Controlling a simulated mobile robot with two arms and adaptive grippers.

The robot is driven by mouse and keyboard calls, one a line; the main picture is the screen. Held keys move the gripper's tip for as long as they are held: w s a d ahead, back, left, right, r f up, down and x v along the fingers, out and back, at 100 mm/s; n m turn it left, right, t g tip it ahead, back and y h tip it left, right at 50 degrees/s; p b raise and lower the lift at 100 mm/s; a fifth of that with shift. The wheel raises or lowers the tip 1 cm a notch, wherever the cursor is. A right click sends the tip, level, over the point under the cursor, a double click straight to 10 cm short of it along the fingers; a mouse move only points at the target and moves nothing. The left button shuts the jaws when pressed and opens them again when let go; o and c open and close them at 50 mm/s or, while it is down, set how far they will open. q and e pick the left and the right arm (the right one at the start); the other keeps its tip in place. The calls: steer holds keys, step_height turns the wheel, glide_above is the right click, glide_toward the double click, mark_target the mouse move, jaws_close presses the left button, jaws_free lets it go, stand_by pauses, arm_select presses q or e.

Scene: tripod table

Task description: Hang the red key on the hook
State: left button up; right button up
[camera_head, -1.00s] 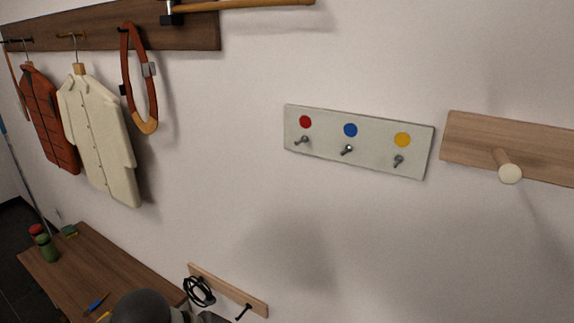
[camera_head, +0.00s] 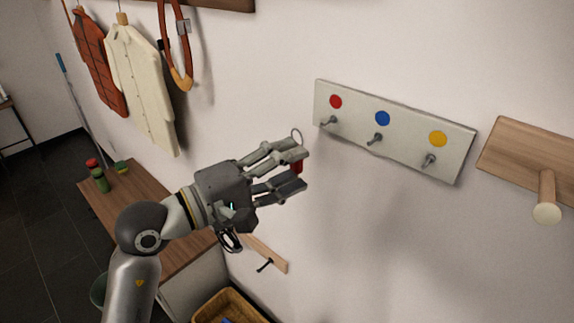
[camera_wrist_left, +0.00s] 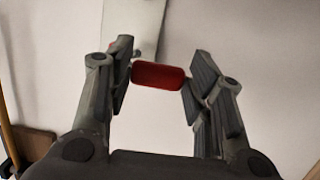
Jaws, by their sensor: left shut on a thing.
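My left gripper (camera_head: 298,167) is shut on the red key (camera_head: 297,165), whose ring (camera_head: 296,136) sticks up above the fingers. The gripper is left of and below the white hook board (camera_head: 408,142). The board has red, blue and yellow dots, each with a grey hook below it. The hook under the red dot (camera_head: 329,120) is nearest, and the ring is apart from it. In the left wrist view the red key (camera_wrist_left: 158,76) sits between the two fingers, with part of the board (camera_wrist_left: 125,25) behind it. My right gripper is not in view.
A wooden board with a large peg (camera_head: 547,197) is right of the hook board. Coats (camera_head: 140,75) hang at the upper left. A bench (camera_head: 150,190) stands below, and a small rail with a black hook (camera_head: 266,265) is under the gripper. The wall between gripper and board is clear.

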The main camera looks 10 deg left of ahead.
arm_select(q)
steer(key=w+d+f, duration=0.1)
steer(key=w+d, duration=0.4)
steer(key=w, duration=0.2)
steer(key=shift+f, duration=0.25)
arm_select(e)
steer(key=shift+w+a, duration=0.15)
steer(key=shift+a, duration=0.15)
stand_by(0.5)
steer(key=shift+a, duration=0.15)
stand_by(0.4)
arm_select(q)
steer(key=o, duration=1.1)
steer(key=shift+d, duration=0.1)
steer(key=shift+c, duration=0.2)
steer(key=shift+r, duration=0.1)
